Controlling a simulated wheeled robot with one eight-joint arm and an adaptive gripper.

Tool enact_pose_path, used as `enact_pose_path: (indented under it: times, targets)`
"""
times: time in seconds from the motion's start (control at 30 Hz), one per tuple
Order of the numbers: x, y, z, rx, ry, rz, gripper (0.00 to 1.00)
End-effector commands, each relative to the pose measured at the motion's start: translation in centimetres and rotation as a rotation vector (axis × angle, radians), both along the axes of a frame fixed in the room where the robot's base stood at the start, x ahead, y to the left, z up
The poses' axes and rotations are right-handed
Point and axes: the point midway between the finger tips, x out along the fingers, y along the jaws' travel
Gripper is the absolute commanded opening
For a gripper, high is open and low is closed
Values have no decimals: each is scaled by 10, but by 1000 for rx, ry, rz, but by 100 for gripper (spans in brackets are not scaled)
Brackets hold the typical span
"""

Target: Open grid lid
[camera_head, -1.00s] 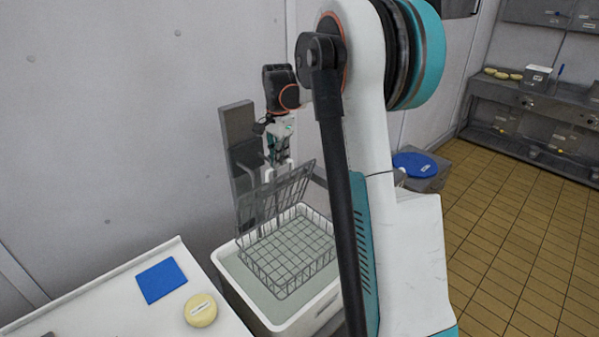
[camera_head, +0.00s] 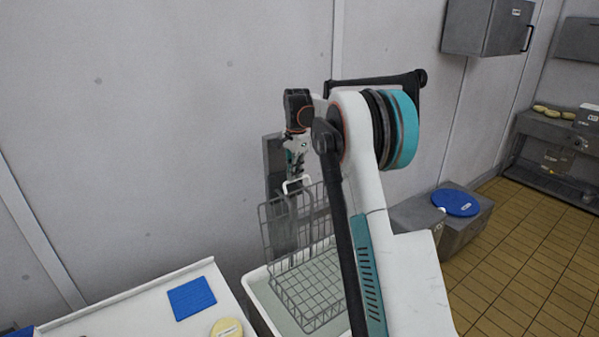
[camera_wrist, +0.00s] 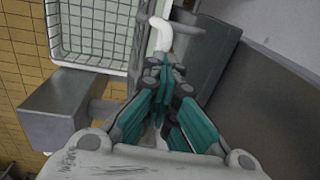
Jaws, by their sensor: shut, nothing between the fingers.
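The grey wire grid lid (camera_head: 284,232) stands raised, close to upright, at the back of the wire basket (camera_head: 312,285). The basket sits in a white tub (camera_head: 262,290) of greyish liquid. A white loop handle (camera_head: 297,184) is at the lid's top edge; it also shows in the wrist view (camera_wrist: 161,32). My gripper (camera_head: 294,176) points down just above the handle. In the wrist view my gripper (camera_wrist: 163,65) has its fingers together with nothing between them, beside the handle. Whether they touch the handle is unclear. My arm hides the tub's right side.
A grey upright panel (camera_head: 273,165) stands against the wall behind the lid. A white table (camera_head: 120,310) at the left holds a blue slab (camera_head: 191,298) and a cheese wheel (camera_head: 227,328). A blue round lid (camera_head: 456,202) lies on a grey box at the right.

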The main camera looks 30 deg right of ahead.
Motion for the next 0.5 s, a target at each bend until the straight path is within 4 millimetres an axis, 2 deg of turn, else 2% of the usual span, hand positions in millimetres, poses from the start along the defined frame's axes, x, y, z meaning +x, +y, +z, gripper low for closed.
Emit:
enact_pose_path:
  times: [0.03, 0.2, 0.27, 0.3, 0.37, 0.5]
  targets:
    - [-2, 0, -22, -1, 13, 3, 0]
    - [-2, -1, -22, -2, 13, 2, 0]
    - [-2, -1, -22, -2, 13, 2, 12]
    - [-2, -1, -22, -2, 13, 2, 21]
    - [-2, -1, -22, -2, 13, 2, 30]
    - [-1, -1, -21, -1, 9, 2, 32]
